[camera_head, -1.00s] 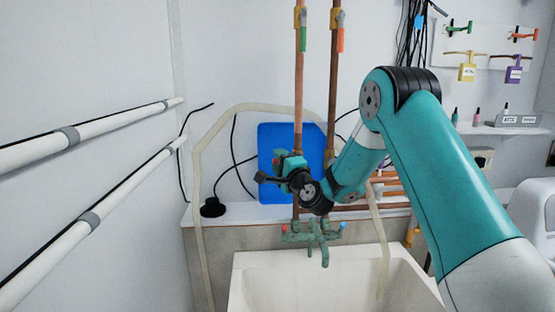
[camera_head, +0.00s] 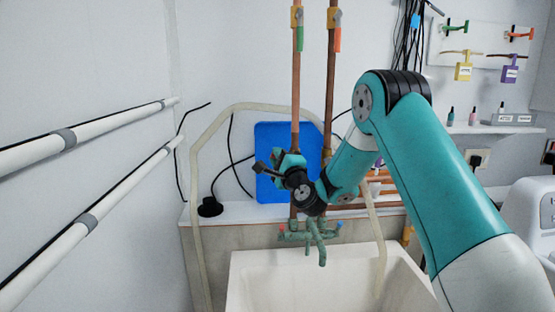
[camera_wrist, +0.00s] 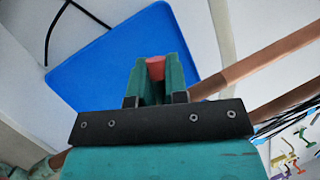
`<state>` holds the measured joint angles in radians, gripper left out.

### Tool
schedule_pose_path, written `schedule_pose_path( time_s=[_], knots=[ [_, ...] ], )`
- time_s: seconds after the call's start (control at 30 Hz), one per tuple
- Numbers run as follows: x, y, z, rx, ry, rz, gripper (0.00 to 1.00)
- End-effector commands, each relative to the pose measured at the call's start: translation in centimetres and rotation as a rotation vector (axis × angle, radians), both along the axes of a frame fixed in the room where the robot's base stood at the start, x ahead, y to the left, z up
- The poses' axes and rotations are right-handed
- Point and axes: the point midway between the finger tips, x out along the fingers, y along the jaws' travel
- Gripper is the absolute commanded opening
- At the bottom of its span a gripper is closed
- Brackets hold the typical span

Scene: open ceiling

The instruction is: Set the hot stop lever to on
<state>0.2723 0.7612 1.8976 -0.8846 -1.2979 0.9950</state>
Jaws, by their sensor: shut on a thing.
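My gripper (camera_head: 288,158) is at the left copper pipe, in front of the blue board and above the sink taps. In the wrist view its two green fingers (camera_wrist: 156,82) are shut on a small red piece, which I take to be the hot stop lever (camera_wrist: 155,68). Only the red end shows between the fingers; the rest of the lever and its valve are hidden. In the head view my gripper and wrist hide the lever, so its angle cannot be told.
The blue board (camera_head: 262,140) stands behind my gripper. Two copper pipes (camera_head: 296,85) rise there, with a green lever (camera_head: 300,39) and an orange lever (camera_head: 338,40) hanging high up. Below are the green taps (camera_head: 310,231) and white sink (camera_head: 265,285). White rails (camera_head: 110,122) line the left wall.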

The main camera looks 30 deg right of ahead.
Motion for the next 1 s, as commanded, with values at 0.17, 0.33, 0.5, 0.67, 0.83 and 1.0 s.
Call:
schedule_pose_path(
  time_s=[0.17,0.33,0.5,0.67,0.83,1.0],
  knots=[
    [-0.1,-0.2,0.7,0.133,-0.051,0.002,0.0],
    [-0.3,-0.5,1.3,0.246,-0.098,0.001,0.0],
    [-0.4,-0.8,1.6,0.334,-0.135,0.0,0.0],
    [-0.5,-1.0,1.8,0.386,-0.158,0.0,0.0],
    [-0.5,-1.1,1.9,0.414,-0.168,0.0,0.0],
    [-0.5,-1.1,1.9,0.42,-0.171,0.0,0.0]
  ],
)
